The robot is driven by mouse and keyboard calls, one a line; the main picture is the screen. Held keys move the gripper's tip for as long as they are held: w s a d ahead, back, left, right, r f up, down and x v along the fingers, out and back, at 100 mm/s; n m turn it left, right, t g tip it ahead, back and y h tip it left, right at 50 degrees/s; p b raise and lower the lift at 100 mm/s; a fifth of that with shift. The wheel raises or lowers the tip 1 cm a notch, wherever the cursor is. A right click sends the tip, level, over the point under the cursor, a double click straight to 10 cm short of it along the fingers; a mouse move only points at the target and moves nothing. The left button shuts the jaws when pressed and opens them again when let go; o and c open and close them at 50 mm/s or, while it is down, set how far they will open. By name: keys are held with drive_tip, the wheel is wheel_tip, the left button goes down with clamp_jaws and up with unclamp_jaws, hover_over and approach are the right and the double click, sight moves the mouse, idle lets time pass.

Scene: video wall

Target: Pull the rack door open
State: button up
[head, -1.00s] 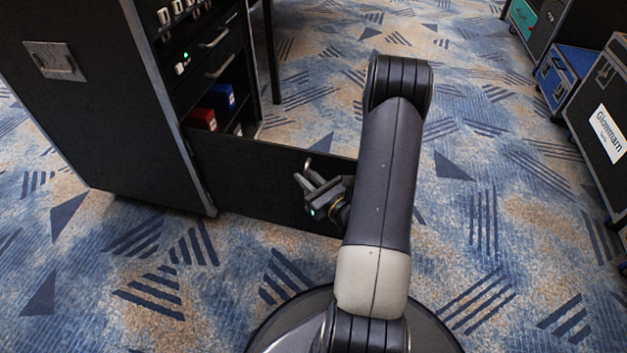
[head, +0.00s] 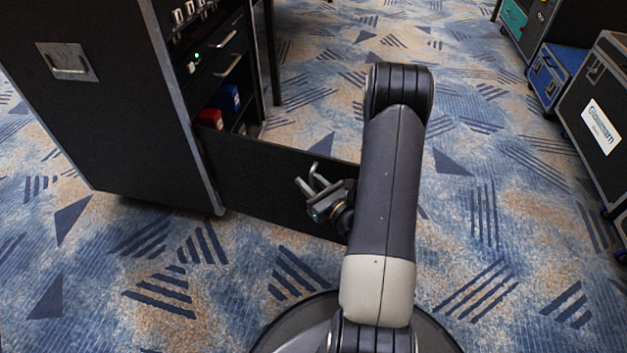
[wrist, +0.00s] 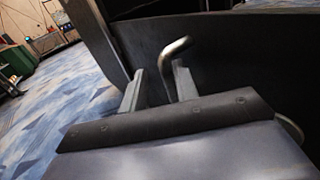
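The black rack (head: 110,130) stands at the left. Its low black door (head: 260,185) stands ajar, angled out from the rack's front edge toward my arm; my arm hides its far end. My gripper (head: 312,184) is in front of the door's outer face, at its metal handle. In the wrist view, the two fingers of my gripper (wrist: 157,90) are apart. The bent handle (wrist: 176,48) shows at the gap between them, nearer the right finger. I cannot tell whether a finger touches it. The door (wrist: 240,60) fills the right background.
Drawers with handles (head: 228,66) and red and blue items (head: 224,97) show inside the rack. A blue case (head: 556,75) and a black case with a white label (head: 600,127) stand at the right. The patterned carpet between is clear.

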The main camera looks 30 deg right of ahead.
drive_tip(key=shift+o, duration=0.3)
drive_tip(key=shift+d, duration=0.1)
drive_tip(key=shift+s+d, duration=0.15)
drive_tip(key=shift+s, duration=0.15)
drive_tip(key=s+d+p, duration=0.1)
drive_tip(key=s+p, duration=0.1)
drive_tip(key=s, duration=0.8)
drive_tip(key=shift+d, duration=0.2)
drive_tip(key=shift+w+a+b, duration=0.25)
drive_tip(key=shift+w+b, duration=0.1)
drive_tip(key=shift+w, duration=1.4)
drive_tip(key=shift+w+a+b, duration=0.2)
drive_tip(key=shift+w+b, duration=0.1)
drive_tip(key=shift+w, duration=1.5)
drive_tip(key=shift+w+a+b, duration=0.25)
drive_tip(key=shift+w+b, duration=0.1)
drive_tip(key=shift+w, duration=1.4)
